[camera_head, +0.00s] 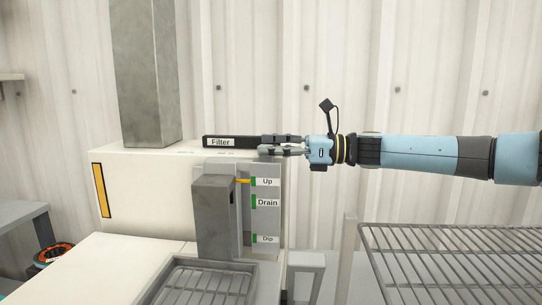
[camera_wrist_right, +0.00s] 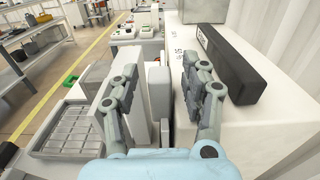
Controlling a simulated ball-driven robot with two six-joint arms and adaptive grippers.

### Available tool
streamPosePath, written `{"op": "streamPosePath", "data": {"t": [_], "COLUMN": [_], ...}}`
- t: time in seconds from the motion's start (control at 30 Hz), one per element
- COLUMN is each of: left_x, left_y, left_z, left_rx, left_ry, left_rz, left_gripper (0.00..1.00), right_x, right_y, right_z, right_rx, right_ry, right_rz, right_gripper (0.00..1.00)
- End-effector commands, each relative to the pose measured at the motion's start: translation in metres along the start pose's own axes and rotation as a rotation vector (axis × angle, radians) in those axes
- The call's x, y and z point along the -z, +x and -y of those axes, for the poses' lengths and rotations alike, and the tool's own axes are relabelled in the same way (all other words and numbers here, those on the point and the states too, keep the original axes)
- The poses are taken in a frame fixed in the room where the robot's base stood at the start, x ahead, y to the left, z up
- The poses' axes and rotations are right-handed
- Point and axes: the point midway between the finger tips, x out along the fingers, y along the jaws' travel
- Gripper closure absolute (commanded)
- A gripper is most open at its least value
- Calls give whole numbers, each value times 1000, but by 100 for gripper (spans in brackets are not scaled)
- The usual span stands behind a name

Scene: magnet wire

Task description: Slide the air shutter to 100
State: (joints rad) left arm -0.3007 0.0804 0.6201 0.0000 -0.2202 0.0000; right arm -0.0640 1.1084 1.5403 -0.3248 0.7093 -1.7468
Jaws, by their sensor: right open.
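My right gripper (camera_head: 268,146) reaches in from the right at the top right edge of the cream machine (camera_head: 135,170), beside the right end of the black bar labelled Filter (camera_head: 221,142). In the right wrist view its fingers (camera_wrist_right: 160,78) are apart. A grey upright slab (camera_wrist_right: 158,92) shows between them, with no visible grip on it. Small dark marks (camera_wrist_right: 178,52) are printed on the machine's white top beside the black bar (camera_wrist_right: 226,65); I cannot read them. I cannot tell for sure which part is the air shutter. My left gripper is out of view.
A grey column (camera_head: 147,75) rises from the machine's back. A grey block (camera_head: 213,215) stands in front, beside a panel with Up (camera_head: 267,182), Drain and Dip labels. A wire rack (camera_head: 450,255) is at right, a tray (camera_head: 205,282) in front. The wall is close behind.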

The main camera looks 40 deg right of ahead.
Motion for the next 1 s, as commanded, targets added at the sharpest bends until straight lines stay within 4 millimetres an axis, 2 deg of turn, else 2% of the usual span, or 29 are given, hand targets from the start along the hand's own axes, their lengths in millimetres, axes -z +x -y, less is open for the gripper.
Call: {"op": "streamPosePath", "data": {"t": [0.23,0.5,0.6,1.0], "left_x": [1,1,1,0], "left_y": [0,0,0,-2], "left_z": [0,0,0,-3], "left_rx": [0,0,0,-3], "left_ry": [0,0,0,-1], "left_rz": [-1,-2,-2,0], "left_gripper": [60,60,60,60], "right_x": [-1,-1,0,-1], "right_y": [1,0,0,0], "right_z": [0,0,0,0], "right_rx": [0,0,0,0], "right_ry": [-1,0,0,0], "right_rz": [0,0,0,0], "right_gripper": [55,90,100,100]}}
